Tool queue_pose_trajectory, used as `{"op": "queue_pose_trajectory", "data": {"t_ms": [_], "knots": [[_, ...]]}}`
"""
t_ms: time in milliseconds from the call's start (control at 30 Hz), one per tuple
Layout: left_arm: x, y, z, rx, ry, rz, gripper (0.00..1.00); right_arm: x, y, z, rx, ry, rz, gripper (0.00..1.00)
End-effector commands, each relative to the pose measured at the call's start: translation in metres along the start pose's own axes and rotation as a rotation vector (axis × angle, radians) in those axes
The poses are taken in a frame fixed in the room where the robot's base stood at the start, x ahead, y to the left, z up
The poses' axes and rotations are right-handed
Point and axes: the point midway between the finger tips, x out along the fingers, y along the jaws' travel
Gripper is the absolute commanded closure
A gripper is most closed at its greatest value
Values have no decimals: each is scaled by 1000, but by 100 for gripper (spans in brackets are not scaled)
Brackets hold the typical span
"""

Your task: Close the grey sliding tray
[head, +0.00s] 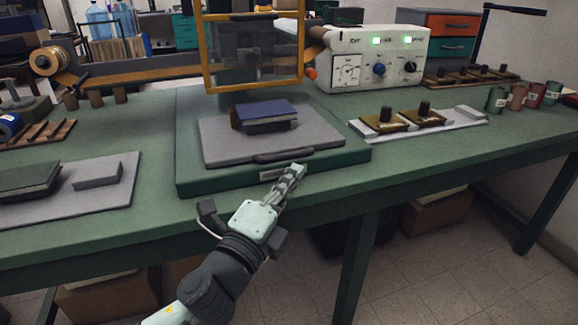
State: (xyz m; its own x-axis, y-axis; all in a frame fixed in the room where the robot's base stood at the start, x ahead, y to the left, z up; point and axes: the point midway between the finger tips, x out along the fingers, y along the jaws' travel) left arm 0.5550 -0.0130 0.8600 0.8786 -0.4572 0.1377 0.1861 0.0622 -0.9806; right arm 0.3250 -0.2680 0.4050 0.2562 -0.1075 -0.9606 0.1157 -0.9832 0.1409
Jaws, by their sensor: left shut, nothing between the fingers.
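The grey sliding tray (218,143) lies on a dark green base (345,160) in the middle of the table. A dark handle (283,154) runs along its front edge. A dark blue book-like block (265,111) sits on the tray. My left gripper (296,170) is shut and empty, its fingertips just in front of the tray's front edge near the handle. I cannot tell whether the fingertips touch the tray. My right gripper is not in view.
An orange-framed clear panel (253,52) stands upright behind the tray. A white control box (370,58) with green lights is at the back right. A grey board (455,122) with brown blocks lies right; another grey mat (110,200) lies left. Green tabletop shows between them.

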Motion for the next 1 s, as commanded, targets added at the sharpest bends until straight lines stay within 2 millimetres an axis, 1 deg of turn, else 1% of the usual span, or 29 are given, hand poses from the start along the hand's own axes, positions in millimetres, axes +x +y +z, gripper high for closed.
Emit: {"op": "queue_pose_trajectory", "data": {"t_ms": [100, 200, 567, 833, 1000], "knots": [[8, 0, 8, 0, 1, 0, 100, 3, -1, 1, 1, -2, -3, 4], [11, 0, 11, -1, 2, 1, 100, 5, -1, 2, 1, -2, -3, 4], [12, 1, 13, -1, 1, 1, 100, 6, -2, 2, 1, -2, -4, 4], [39, 8, 40, 1, -3, 1, 100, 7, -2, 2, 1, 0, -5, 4], [42, 9, 43, -2, 0, -1, 100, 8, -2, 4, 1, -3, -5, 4]]}}
